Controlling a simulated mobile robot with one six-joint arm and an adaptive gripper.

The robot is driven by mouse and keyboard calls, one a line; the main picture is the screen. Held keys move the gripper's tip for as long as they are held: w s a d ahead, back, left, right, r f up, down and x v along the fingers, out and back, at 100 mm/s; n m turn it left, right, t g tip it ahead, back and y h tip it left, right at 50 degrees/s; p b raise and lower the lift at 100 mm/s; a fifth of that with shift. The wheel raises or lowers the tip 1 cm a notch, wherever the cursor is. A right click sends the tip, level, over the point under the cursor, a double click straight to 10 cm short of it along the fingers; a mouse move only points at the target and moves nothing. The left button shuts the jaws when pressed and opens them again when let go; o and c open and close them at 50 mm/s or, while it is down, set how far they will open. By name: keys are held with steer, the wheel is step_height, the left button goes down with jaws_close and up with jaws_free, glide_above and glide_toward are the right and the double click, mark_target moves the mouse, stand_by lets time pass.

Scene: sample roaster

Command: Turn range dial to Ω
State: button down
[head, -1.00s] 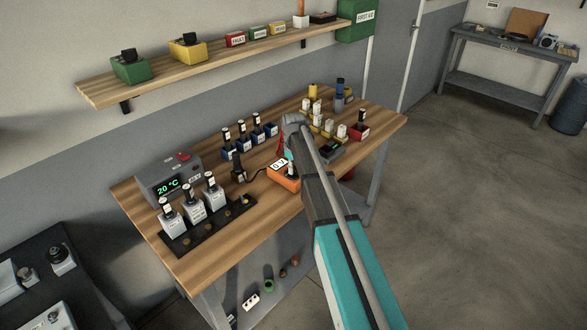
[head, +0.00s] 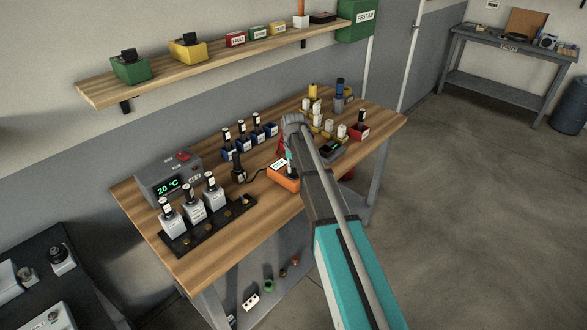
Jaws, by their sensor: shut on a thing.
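The orange multimeter (head: 284,183) sits on the wooden bench near its front edge, with a white display (head: 278,164) whose small text I cannot read for certain. My gripper (head: 291,168) reaches down over the right part of the meter, its fingers close together at the range dial. It is shut on the dial, which is mostly hidden behind the fingers. The dial's pointer and the range marks are too small to read.
Left on the bench (head: 195,262) stand a grey box (head: 165,182) reading 20 °C and a black strip (head: 190,240) with several grey-white blocks. A dark handheld tool (head: 238,168) with a cord is left of the meter. Several containers stand behind and right.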

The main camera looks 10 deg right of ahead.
steer(key=shift+m, duration=1.5)
steer(key=c, duration=0.6)
jaws_free()
steer(key=shift+n, duration=0.3)
